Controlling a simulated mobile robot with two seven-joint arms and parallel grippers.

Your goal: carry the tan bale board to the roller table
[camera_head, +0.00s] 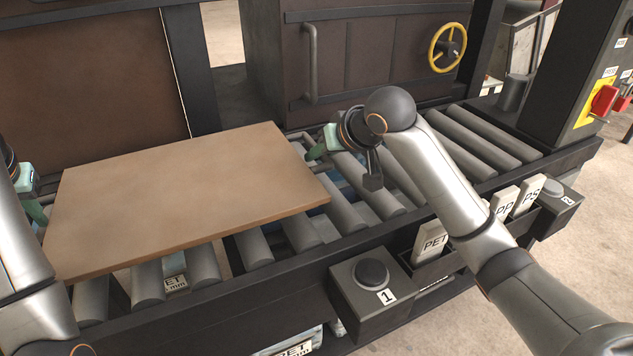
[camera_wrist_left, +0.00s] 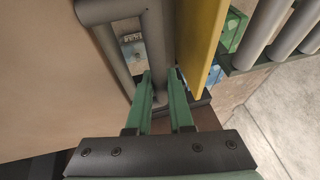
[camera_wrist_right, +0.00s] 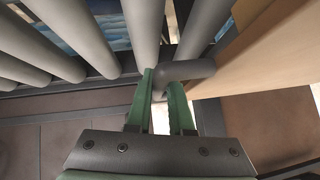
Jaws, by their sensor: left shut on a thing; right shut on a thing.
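The tan bale board (camera_head: 180,195) is a flat rectangle above the left part of the roller table (camera_head: 300,232), tilted in the head view. Whether it touches the rollers I cannot tell. My left gripper (camera_head: 36,208) is at its left edge. In the left wrist view its green fingers (camera_wrist_left: 160,75) are closed around a grey bar handle (camera_wrist_left: 158,50) beside the board. My right gripper (camera_head: 318,152) is at the board's right edge. In the right wrist view its fingers (camera_wrist_right: 161,80) are closed on a curved grey handle (camera_wrist_right: 188,70) joined to the board (camera_wrist_right: 270,55).
A dark cabinet with a yellow handwheel (camera_head: 447,48) stands behind. A post with a red switch (camera_head: 604,101) is at right. The right-hand rollers (camera_head: 480,135) are bare.

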